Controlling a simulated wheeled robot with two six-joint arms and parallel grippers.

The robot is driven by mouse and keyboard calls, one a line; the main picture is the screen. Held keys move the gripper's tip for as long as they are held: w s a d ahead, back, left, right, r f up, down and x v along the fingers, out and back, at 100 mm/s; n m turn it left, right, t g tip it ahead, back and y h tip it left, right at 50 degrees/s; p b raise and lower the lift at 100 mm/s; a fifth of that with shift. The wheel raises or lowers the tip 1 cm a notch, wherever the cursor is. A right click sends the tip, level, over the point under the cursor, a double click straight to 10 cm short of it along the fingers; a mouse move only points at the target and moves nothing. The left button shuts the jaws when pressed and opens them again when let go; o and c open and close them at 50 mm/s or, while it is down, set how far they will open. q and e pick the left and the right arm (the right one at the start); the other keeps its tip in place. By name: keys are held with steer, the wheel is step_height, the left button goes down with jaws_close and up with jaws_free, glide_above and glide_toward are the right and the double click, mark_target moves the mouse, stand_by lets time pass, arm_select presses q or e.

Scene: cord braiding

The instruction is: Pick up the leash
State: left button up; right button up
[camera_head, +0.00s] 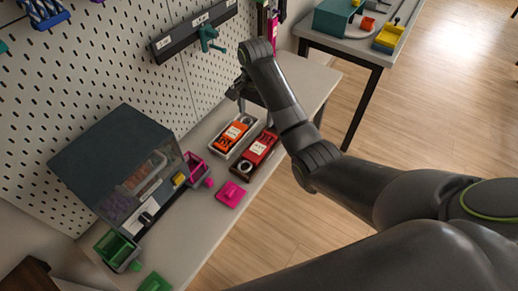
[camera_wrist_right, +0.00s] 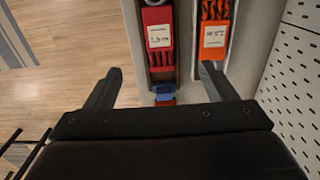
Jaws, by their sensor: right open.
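A red bundle with a white label (camera_head: 261,148) lies in a dark tray on the bench, and an orange bundle with a white label (camera_head: 232,134) lies in a pale tray beside it. I cannot tell which is the leash. In the right wrist view the red bundle (camera_wrist_right: 160,58) is ahead between the fingers, and the orange one (camera_wrist_right: 213,52) is to its right. My right gripper (camera_head: 238,92) is open and empty, beyond the trays near the pegboard. My left gripper is out of view.
A dark cabinet (camera_head: 115,150), a pink box (camera_head: 195,167), a pink lid (camera_head: 231,195) and a green box (camera_head: 115,248) stand along the bench. The pegboard (camera_head: 110,70) borders the bench. A small blue piece (camera_wrist_right: 164,91) shows between the fingers in the wrist view.

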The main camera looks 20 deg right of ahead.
steer(key=b, duration=0.2)
glide_toward(257, 149)
step_height(257, 149, down, 3)
steer(key=shift+r, duration=0.2)
steer(key=shift+f+p, duration=0.45)
steer(key=shift+f, duration=2.7)
steer(key=c, duration=1.2)
step_height(257, 149, up, 10)
